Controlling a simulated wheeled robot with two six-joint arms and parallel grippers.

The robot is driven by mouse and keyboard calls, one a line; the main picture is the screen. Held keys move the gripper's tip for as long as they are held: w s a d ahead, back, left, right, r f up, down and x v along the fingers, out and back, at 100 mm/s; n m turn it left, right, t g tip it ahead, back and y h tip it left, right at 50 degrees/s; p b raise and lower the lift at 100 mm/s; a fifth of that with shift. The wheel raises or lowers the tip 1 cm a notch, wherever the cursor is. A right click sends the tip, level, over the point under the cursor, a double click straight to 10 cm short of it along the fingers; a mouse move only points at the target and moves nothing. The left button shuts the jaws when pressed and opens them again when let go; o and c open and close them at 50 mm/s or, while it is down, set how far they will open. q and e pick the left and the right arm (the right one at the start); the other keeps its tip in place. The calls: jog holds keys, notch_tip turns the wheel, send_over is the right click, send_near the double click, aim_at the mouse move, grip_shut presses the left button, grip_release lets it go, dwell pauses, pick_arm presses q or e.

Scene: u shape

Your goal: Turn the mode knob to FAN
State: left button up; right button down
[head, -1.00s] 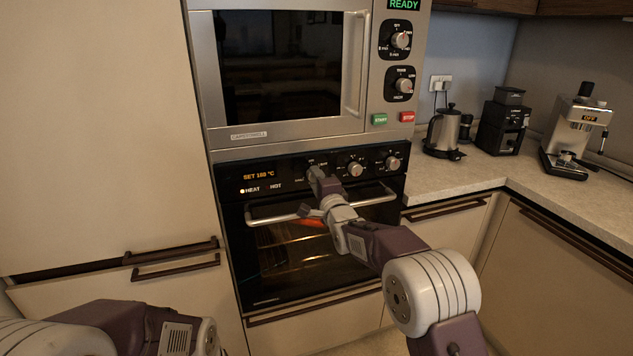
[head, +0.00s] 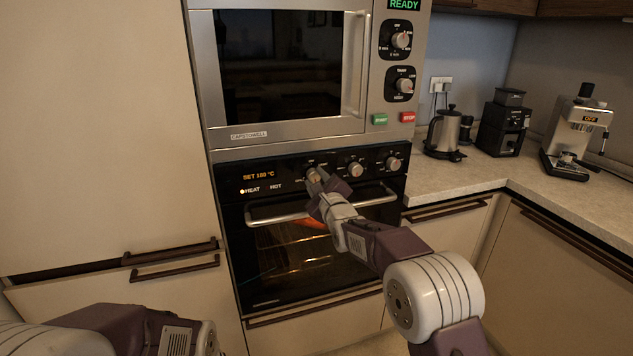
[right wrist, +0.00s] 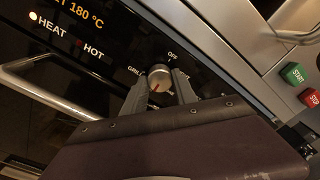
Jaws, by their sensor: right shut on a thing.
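The mode knob (head: 313,175) is the leftmost of the silver knobs on the black oven panel. My right gripper (head: 319,182) reaches up to it from the lower right. In the right wrist view the knob (right wrist: 159,75) sits between the two fingers of my right gripper (right wrist: 160,86), which are shut on it. A short orange mark shows on the knob's face. Small labels around it include OFF above and one starting GRILL at left; the FAN label cannot be read. My left gripper is out of view; only part of my left arm shows at bottom left.
The oven display (head: 258,175) reads SET 180 °C, with a lit lamp beside HEAT. The oven door handle (head: 290,213) runs below the knobs. Two more knobs (head: 356,169) (head: 393,163) stand to the right. A microwave (head: 290,70) is above.

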jog(key=shift+f+m, duration=0.15)
jog(key=shift+m, duration=0.15)
dwell(0.4)
jog(key=c, duration=1)
grip_release()
jog(key=shift+s, duration=0.1)
jog(key=b+v, duration=0.1)
jog(key=v, duration=0.8)
jog(key=shift+d, duration=0.1)
